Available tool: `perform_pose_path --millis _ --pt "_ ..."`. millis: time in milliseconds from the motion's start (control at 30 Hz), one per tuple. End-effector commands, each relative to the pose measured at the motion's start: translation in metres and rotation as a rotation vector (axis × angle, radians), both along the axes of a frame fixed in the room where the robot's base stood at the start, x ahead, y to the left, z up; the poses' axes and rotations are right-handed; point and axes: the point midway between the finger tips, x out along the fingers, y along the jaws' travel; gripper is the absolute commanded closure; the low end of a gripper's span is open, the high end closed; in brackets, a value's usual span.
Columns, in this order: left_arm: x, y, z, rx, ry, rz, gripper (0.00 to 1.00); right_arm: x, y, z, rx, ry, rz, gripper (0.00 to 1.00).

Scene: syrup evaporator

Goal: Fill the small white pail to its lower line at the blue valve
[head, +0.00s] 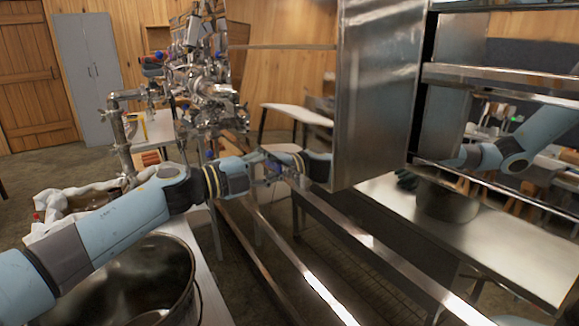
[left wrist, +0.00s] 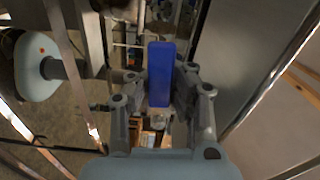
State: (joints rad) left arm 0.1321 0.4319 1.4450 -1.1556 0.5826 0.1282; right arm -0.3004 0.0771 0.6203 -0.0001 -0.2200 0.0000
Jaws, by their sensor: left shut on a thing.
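My left gripper (head: 270,168) is at the end of the arm that reaches in from the left, by the steel evaporator side, and shows small in the head view. In the left wrist view, its fingers (left wrist: 160,85) stand on either side of an upright blue block-like piece, which looks like the blue valve handle (left wrist: 160,72), and are closed on it. The valve body and spout are hidden. I cannot make out the small white pail or its lines in either view. I cannot make out my right gripper.
A large steel pot (head: 150,280) stands at the lower left under my left arm. A tall steel panel (head: 375,90) blocks the middle. A steel bench (head: 500,245) with a dark pot (head: 447,200) is at the right. Metal rails (head: 320,285) cross the front.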

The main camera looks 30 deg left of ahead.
Motion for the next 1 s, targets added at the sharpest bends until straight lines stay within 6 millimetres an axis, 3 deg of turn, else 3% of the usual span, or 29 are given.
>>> perform_pose_path --millis 767,800,1000 --pt "0.001 0.004 0.010 0.097 -0.060 0.006 1.00 0.000 -0.004 0.003 -0.004 0.000 0.002 0.60" --pt "0.002 0.004 0.011 0.097 -0.061 0.007 0.92 0.000 -0.004 0.003 -0.004 0.000 0.002 0.60" --pt "0.002 0.003 0.011 0.097 -0.061 0.005 0.66 0.001 -0.006 0.003 -0.007 -0.002 0.002 0.60"
